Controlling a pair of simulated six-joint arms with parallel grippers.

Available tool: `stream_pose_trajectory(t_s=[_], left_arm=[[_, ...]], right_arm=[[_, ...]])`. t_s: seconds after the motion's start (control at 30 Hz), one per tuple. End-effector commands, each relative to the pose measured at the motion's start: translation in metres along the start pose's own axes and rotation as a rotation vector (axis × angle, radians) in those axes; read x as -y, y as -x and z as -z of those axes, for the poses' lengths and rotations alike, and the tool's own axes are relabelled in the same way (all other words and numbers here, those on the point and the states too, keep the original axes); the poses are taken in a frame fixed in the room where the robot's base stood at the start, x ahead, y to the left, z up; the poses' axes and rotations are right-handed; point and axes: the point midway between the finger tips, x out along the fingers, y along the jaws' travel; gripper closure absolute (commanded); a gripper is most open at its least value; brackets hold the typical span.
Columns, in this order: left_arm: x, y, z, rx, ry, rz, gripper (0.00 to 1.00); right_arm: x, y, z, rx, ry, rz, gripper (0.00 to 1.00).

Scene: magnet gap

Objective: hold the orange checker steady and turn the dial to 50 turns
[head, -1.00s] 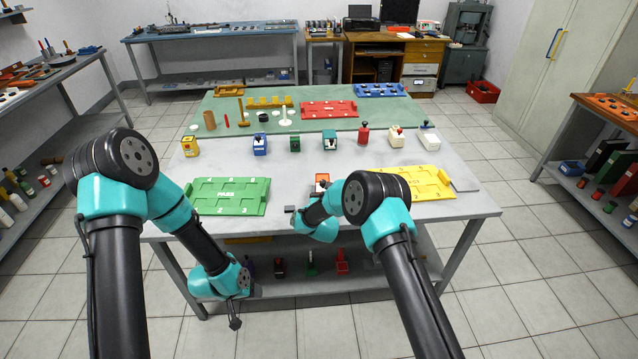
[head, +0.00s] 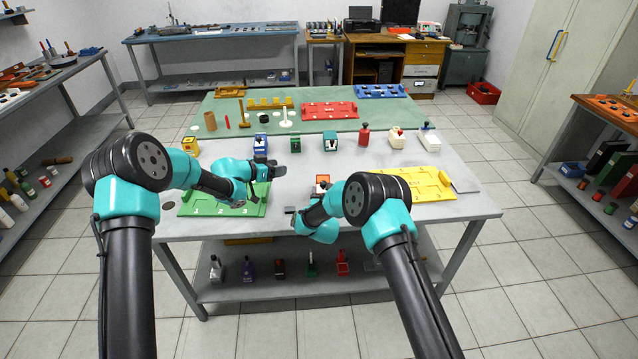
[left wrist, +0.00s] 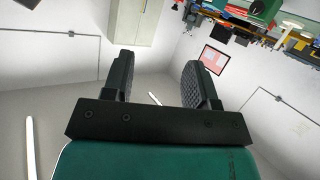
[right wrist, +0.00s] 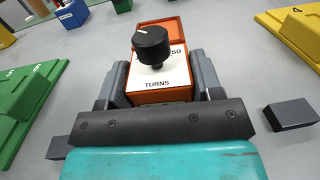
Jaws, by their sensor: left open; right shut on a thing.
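The orange checker (right wrist: 165,88) stands on the grey table with its white face marked TURNS and 50 and a black dial (right wrist: 153,45) on top. My right gripper (right wrist: 162,92) is shut on the checker, one finger along each side. In the head view the checker (head: 322,183) shows just beyond my right gripper (head: 308,211), partly hidden. My left gripper (head: 273,166) is open and empty, above the table beyond the green tray and left of the checker. The left wrist view shows its two fingers (left wrist: 158,85) apart with nothing between them.
The green tray (head: 250,207) lies at left and the yellow tray (head: 425,182) at right. Several small coloured devices, including a green one (head: 295,144) and a teal one (head: 331,141), stand in a row behind. A dark block (right wrist: 290,113) lies right of the right gripper.

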Motion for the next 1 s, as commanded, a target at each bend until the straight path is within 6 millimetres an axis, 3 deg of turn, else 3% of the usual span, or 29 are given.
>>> stream_pose_trajectory(t_s=[0.2, 0.43, 0.7, 1.0], left_arm=[[-0.002, -0.021, 0.011, -0.027, -0.125, -0.16, 0.47], [-0.01, -0.035, 0.003, 0.005, -0.239, -0.339, 0.47], [-0.017, -0.039, -0.018, 0.087, -0.321, -0.491, 0.47], [-0.018, -0.038, -0.022, 0.107, -0.333, -0.518, 0.47]], right_arm=[[0.0, 0.001, 0.004, -0.007, 0.001, 0.0, 0.69], [0.0, 0.001, 0.004, -0.008, 0.001, 0.0, 0.69], [0.0, 0.002, 0.004, -0.008, 0.001, 0.0, 0.69], [0.0, 0.002, 0.004, -0.008, 0.001, 0.0, 0.69]])
